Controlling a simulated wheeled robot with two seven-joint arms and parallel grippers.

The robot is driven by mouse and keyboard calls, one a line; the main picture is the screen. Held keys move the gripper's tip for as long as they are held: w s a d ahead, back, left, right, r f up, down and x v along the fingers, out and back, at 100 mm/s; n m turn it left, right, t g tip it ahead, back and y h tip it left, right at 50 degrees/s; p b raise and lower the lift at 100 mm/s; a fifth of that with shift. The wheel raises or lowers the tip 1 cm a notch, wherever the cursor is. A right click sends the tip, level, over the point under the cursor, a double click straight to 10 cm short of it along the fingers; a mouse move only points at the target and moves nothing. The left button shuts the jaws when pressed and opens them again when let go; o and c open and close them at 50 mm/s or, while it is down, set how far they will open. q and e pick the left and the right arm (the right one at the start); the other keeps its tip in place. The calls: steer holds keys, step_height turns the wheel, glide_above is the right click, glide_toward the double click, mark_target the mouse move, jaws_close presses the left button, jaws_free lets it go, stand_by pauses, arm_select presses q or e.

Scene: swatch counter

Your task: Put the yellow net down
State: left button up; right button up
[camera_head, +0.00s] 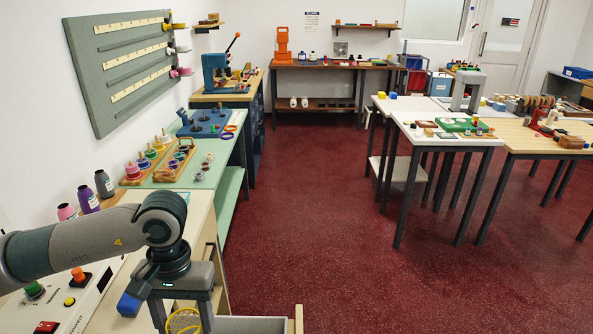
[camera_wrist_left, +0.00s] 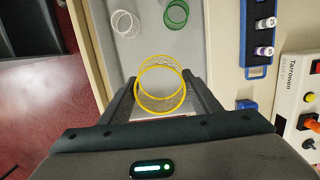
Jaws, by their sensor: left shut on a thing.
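The yellow net (camera_wrist_left: 161,63), a small open-mesh piece with yellow rings, is between the fingers of my left gripper (camera_wrist_left: 162,88) in the left wrist view. The gripper is shut on it. In the head view the net (camera_head: 183,318) shows at the bottom edge, between the fingers of my left gripper (camera_head: 181,313), partly cut off. A white net (camera_wrist_left: 125,23) and a green net (camera_wrist_left: 176,12) lie in a grey tray (camera_wrist_left: 150,47) beyond the gripper. The held net appears above the tray's near part; its height is unclear. My right gripper is not in view.
A blue rack (camera_wrist_left: 258,40) with small vials stands right of the tray. A control panel (camera_wrist_left: 299,99) with coloured buttons is further right. Bare tray floor lies between the held net and the other two. Red floor (camera_wrist_left: 28,97) shows at left.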

arm_select(q)
steer(key=shift+f, duration=0.1)
steer(key=s+f, duration=0.4)
steer(key=f, duration=1)
steer(key=shift+f, duration=0.3)
